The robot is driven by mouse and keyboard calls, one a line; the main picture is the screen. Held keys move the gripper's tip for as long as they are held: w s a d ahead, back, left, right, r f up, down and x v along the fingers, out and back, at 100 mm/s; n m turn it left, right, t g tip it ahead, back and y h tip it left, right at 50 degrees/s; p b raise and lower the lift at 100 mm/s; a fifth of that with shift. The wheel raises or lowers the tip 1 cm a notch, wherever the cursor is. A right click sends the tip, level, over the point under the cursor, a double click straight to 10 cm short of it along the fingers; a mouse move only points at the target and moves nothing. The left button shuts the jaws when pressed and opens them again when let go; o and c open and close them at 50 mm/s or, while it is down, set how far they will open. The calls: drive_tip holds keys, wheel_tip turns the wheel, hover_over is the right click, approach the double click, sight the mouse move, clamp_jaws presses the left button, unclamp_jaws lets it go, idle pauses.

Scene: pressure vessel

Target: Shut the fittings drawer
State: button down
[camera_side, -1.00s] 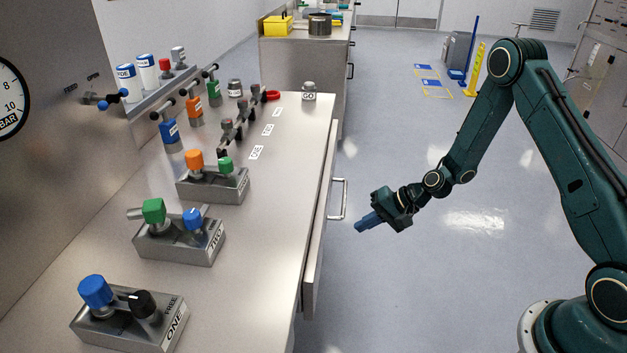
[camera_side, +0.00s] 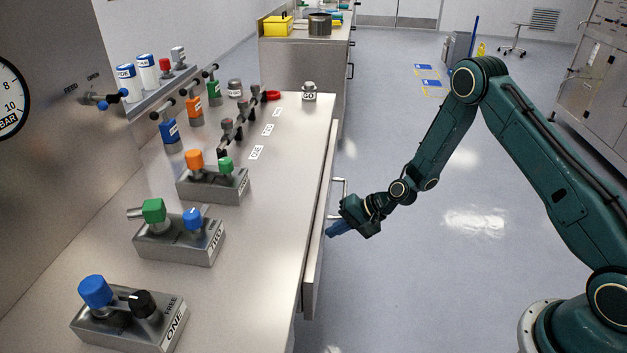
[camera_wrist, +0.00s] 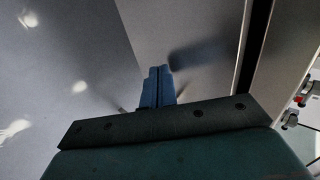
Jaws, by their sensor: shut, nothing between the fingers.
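The fittings drawer (camera_side: 314,265) is in the bench's right side, its long pale front standing slightly out from the counter edge. Its metal bar handle (camera_side: 344,188) is partly hidden behind my gripper. My gripper (camera_side: 329,232) is shut and empty, with its blue fingers close to the drawer front, nearer the camera than the handle's far end. I cannot tell whether the tips touch. In the wrist view the shut fingers (camera_wrist: 158,72) point at the grey drawer front (camera_wrist: 205,25), with a dark shadow beside them and a dark strip along the panel's right side.
The floor (camera_side: 450,270) right of the drawer is clear.

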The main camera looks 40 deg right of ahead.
drive_tip(key=shift+w+a, duration=1.5)
drive_tip(key=shift+a, duration=0.1)
drive_tip(key=shift+s+d, duration=0.35)
drive_tip(key=shift+d, duration=0.05)
drive_tip(key=s+d+f+v, duration=0.1)
drive_tip(key=f+v, duration=0.1)
drive_tip(key=v, duration=1)
drive_tip(key=shift+s+d+r, duration=0.3)
drive_tip(key=shift+r, duration=0.05)
